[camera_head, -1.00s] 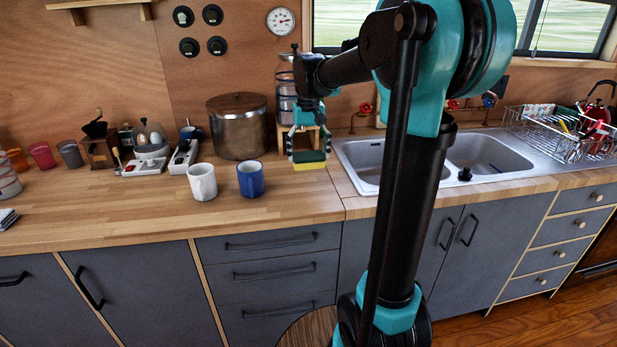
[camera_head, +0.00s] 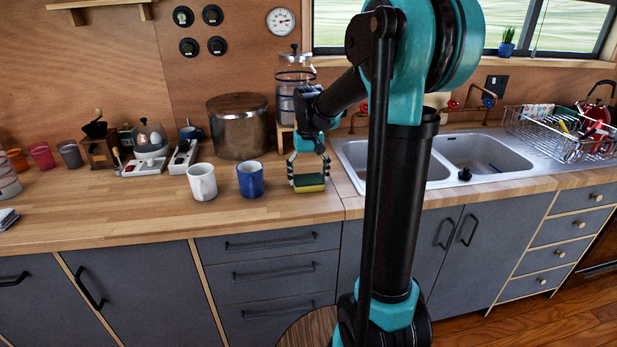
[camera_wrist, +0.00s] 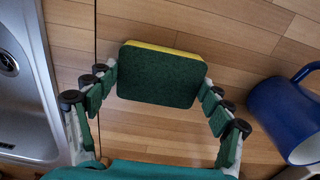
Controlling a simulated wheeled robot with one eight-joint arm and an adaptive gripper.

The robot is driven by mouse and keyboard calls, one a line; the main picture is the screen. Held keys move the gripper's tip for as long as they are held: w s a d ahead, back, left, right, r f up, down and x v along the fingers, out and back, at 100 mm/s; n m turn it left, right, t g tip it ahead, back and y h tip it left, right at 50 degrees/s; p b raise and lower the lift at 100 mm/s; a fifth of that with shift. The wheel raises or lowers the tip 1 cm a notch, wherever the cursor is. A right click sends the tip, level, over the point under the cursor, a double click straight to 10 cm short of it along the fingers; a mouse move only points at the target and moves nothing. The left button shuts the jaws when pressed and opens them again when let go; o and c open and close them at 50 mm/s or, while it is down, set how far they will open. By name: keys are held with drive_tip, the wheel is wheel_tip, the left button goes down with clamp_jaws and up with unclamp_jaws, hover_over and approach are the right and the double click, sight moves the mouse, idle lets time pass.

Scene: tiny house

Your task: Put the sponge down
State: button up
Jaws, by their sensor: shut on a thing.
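The sponge (camera_head: 309,183), green on one face with a yellow layer, is held at the counter's front part, to the right of the blue mug. My gripper (camera_head: 309,177) points down and is shut on the sponge by its two ends. In the wrist view, the sponge (camera_wrist: 160,76) spans between the fingertips, its dark green face toward the camera. The sponge is very low over the wooden counter (camera_head: 270,207); I cannot tell whether it touches it.
The blue mug (camera_head: 250,180) stands close on the left, with a white mug (camera_head: 202,182) beside it. The steel sink (camera_head: 385,160) is on the right. A large pot (camera_head: 238,128) and glass jar (camera_head: 294,90) stand behind. Counter in front of the mugs is clear.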

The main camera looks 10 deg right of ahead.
sight(309, 179)
drive_tip(key=o, duration=1.4)
drive_tip(key=shift+o, duration=0.2)
wheel_tip(309, 179, up, 12)
drive_tip(key=shift+r, duration=0.15)
